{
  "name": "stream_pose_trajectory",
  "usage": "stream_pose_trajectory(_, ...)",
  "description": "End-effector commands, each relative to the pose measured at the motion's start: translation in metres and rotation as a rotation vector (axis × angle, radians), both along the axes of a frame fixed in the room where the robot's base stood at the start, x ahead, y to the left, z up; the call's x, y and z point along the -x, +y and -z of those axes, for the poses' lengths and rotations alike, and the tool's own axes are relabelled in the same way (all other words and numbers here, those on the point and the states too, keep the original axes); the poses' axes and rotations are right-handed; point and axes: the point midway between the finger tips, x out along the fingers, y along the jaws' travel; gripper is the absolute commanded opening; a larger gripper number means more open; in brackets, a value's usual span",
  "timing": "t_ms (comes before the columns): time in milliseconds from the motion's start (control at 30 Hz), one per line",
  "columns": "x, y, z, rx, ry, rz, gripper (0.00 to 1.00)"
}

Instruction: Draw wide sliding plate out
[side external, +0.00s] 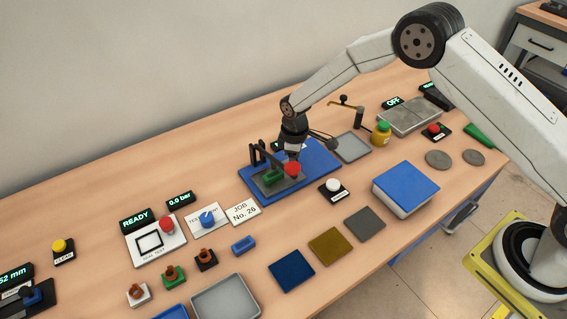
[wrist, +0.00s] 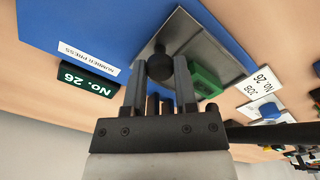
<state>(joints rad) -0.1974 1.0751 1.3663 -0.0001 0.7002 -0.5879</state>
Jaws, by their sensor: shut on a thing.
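The number press has a blue base (side external: 315,160), which also fills much of the wrist view (wrist: 90,25). A grey metal plate (wrist: 208,42) lies on the base and shows in the side view (side external: 288,187). A green block (wrist: 205,80) sits on or beside the plate; it also shows in the side view (side external: 272,177). My gripper (wrist: 160,66) points down at the plate's edge, its two fingers shut on a black round knob (wrist: 159,68). In the side view my gripper (side external: 294,154) stands behind the red knob (side external: 292,169), and its fingertips are hidden.
A black frame (side external: 256,153) rises at the press's left. A white button (side external: 333,186) is in front, and a blue-topped box (side external: 406,187) is at the right. A grey tray (side external: 352,147) lies behind right. The JOB No. 26 card (side external: 243,212) lies to the left.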

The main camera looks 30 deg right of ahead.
Motion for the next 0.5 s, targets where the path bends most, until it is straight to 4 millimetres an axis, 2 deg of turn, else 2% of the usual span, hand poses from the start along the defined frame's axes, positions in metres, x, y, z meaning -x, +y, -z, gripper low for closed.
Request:
stream_pose_trajectory(133,0.000,-0.006,-0.001,0.000,0.000,0.002,0.00)
stream_pose_trajectory(233,-0.001,-0.019,-0.001,0.000,0.000,0.003,0.00)
stream_pose_trajectory(500,-0.001,-0.077,-0.001,0.000,-0.001,0.006,0.00)
